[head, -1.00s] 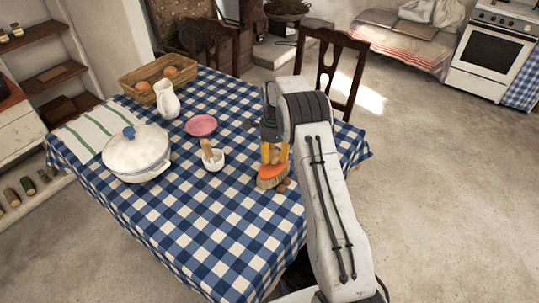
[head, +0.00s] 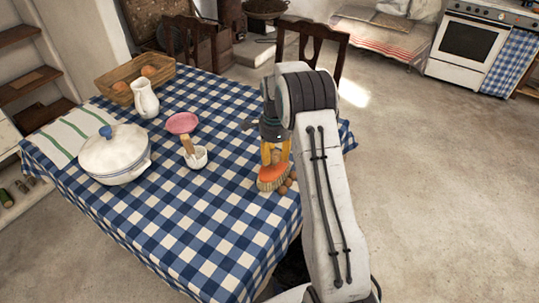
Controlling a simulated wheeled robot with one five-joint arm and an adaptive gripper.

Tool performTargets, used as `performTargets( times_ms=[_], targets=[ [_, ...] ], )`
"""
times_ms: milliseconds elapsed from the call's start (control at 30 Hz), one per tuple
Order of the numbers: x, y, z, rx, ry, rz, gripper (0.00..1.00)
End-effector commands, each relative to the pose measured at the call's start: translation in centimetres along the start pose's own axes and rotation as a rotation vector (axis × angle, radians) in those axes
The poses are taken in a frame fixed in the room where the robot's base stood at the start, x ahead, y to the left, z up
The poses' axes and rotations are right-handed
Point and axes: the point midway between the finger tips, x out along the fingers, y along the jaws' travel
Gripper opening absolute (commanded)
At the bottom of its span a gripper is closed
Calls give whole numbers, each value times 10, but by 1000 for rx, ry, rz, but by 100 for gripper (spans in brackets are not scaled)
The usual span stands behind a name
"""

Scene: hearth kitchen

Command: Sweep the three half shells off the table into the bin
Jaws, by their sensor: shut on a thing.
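My gripper (head: 275,153) is at the right part of the table, its orange fingers pointing down. It is shut on a brush (head: 272,178) with an orange-red back and pale bristles, held at the tabletop. Small brown half shells (head: 287,186) lie close against the brush's right side, near the table's right edge. They are partly bunched together and I cannot make out each one. The table (head: 215,235) has a blue and white checked cloth. The bin is not clearly visible; a dark shape (head: 292,268) shows beside the table, partly behind my arm.
A wooden chair (head: 312,40) is behind the table. Floor at right is clear.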

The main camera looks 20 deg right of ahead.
Motion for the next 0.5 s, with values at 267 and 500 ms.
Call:
performTargets(
  times_ms=[267, 500],
  targets=[
    [1, 13, -12, 1, -1, 1, 11],
    [1, 23, -23, 2, -1, 0, 11]
  ],
)
